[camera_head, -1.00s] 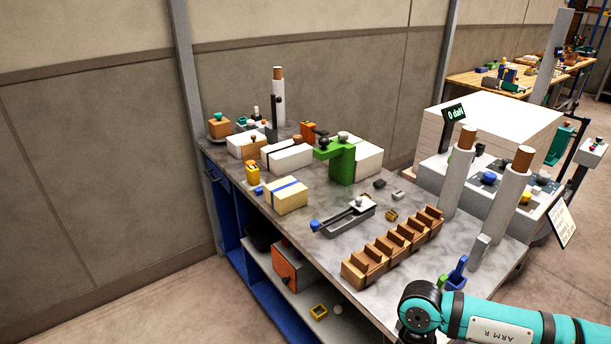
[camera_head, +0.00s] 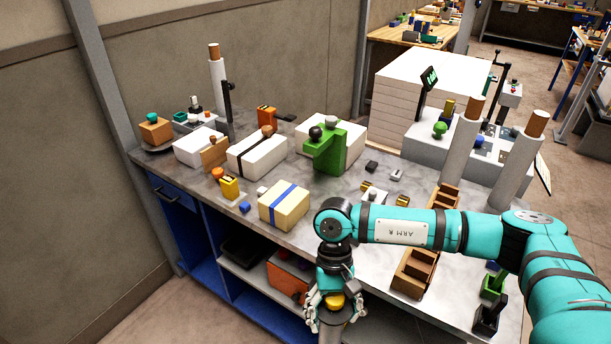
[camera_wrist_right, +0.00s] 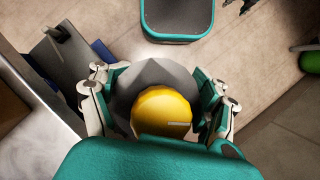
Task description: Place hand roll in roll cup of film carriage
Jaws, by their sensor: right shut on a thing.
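My right gripper (camera_head: 335,308) is at the front edge of the bench, pointing down. It is shut on a grey thing with a round yellow top (camera_head: 334,301), probably the hand roll. In the right wrist view the gripper (camera_wrist_right: 160,108) has its fingers on both sides of the grey body, with the yellow top (camera_wrist_right: 162,112) between them. Its lower end is hidden. I cannot pick out the film carriage or its roll cup with certainty. My left gripper is not in view.
Two tall white rolls with brown cores (camera_head: 464,142) (camera_head: 519,160) stand at the bench's right. A green device (camera_head: 325,150), wrapped reams (camera_head: 284,206) and a brown wooden rack (camera_head: 414,272) stand on the bench. A white stack (camera_head: 430,85) is behind.

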